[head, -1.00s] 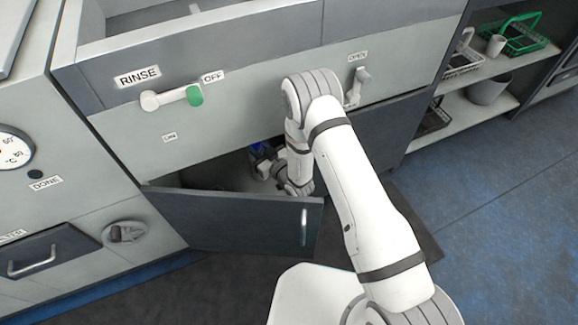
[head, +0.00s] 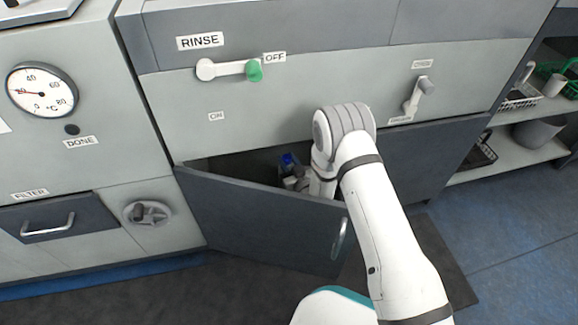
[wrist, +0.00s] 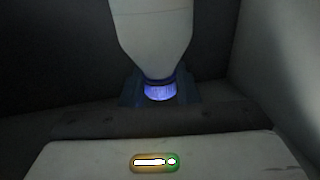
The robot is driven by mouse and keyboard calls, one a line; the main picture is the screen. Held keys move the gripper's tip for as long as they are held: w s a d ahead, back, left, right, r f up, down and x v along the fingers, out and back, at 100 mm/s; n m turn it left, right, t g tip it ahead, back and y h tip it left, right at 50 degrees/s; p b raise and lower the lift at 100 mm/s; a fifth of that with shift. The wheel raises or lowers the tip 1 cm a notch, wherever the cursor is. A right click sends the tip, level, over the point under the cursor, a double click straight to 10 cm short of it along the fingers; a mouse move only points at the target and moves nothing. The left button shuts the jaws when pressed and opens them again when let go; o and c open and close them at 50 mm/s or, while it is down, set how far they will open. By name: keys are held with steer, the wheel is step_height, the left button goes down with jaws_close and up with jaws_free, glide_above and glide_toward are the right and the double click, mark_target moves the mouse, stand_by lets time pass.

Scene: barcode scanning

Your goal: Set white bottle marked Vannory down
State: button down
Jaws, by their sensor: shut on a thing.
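My gripper (head: 292,177) reaches into the dark cabinet under the counter, behind the half-open door (head: 268,222). In the wrist view, a white bottle (wrist: 152,30) with a blue-violet cap (wrist: 160,91) stands out from my gripper (wrist: 160,100), its cap end toward the wrist. The dark jaws are shut about the cap end. The bottle's far end runs out of the top of the wrist view, and no marking on it can be read. I cannot tell whether it touches the cabinet floor. In the head view, a blue patch shows at the gripper; the bottle is mostly hidden.
The cabinet door with its handle (head: 340,238) stands ajar in front of my arm. Above are the rinse lever (head: 230,69) and a second lever (head: 418,95). A filter drawer (head: 55,220) is at left. Shelves with baskets (head: 522,97) are at right.

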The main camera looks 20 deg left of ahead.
steer(key=shift+w+d+f, duration=0.1)
steer(key=shift+w+f, duration=0.05)
steer(key=shift+f, duration=0.75)
steer(key=shift+w, duration=0.1)
steer(key=shift+f, duration=0.2)
steer(key=c, duration=1.1)
jaws_free()
